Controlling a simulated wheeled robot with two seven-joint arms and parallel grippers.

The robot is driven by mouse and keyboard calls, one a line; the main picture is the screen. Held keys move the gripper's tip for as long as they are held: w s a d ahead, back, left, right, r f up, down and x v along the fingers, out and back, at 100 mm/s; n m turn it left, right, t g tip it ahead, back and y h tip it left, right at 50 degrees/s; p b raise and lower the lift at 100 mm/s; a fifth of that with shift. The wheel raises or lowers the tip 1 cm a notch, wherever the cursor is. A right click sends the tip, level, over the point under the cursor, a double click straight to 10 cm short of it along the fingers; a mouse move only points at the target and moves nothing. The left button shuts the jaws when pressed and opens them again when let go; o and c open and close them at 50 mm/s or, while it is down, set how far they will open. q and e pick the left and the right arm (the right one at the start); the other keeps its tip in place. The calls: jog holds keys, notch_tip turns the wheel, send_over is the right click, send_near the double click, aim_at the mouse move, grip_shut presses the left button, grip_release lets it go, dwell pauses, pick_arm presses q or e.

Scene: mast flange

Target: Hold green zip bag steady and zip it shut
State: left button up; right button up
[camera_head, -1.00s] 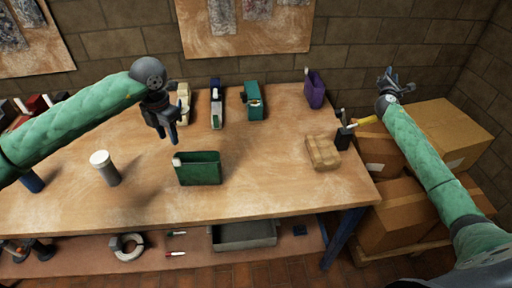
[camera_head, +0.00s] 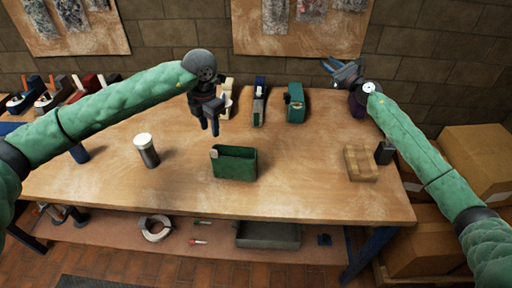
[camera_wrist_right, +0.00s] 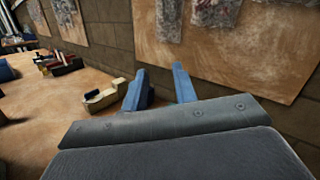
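The green zip bag (camera_head: 234,163) stands upright on the workbench, its top edge looking open, with a small pale tab at its upper left corner. My left gripper (camera_head: 210,128) is above and behind the bag's left end, fingers pointing down, slightly apart and empty, not touching it. My right gripper (camera_head: 340,66) is raised over the back right of the bench, far from the bag. Its two blue fingers stand apart with nothing between them in the right wrist view (camera_wrist_right: 160,85).
A grey cylinder with a white lid (camera_head: 147,151) stands left of the bag. A tan block (camera_head: 360,163) and a dark holder (camera_head: 384,153) are to the right. Tape dispensers, including a teal one (camera_head: 295,103), line the back. A purple item (camera_head: 356,104) is partly hidden by my right gripper.

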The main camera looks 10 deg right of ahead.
aim_at(234, 164)
jog(key=s+a+f+n+g+y, duration=0.1)
jog(key=s+a+f+n+g, duration=0.25)
jog(key=a, duration=0.55)
jog(key=s+a+f+n+g+y, duration=0.1)
jog(key=s+a+n+g, duration=0.1)
jog(key=a+n+g, duration=0.5)
jog(key=s+a+f+n+g+y, duration=0.1)
jog(key=s+a+f+n+g, duration=0.15)
jog(key=a, duration=0.75)
jog(key=s+a+f+n+g+h, duration=0.1)
jog(key=s+f+n+h, duration=0.2)
jog(key=s+n+h, duration=0.1)
jog(key=s+a+f+n+g+h, duration=0.1)
jog(key=s+a+f+n+h, duration=0.1)
jog(key=s, duration=0.5)
jog(key=s+a+f+n+g+h, duration=0.1)
jog(key=s+f+n+g+h, duration=0.1)
jog(key=s+f+n+h, duration=0.2)
jog(key=shift+s+a+n+h, duration=0.25)
jog(key=shift+s+n+h, duration=0.5)
jog(key=shift+n+h, duration=0.15)
jog(key=shift+f, duration=3.9)
jog(key=shift+c, duration=0.2)
pick_arm(q)
jog(key=shift+c, duration=0.4)
pick_arm(e)
grip_shut()
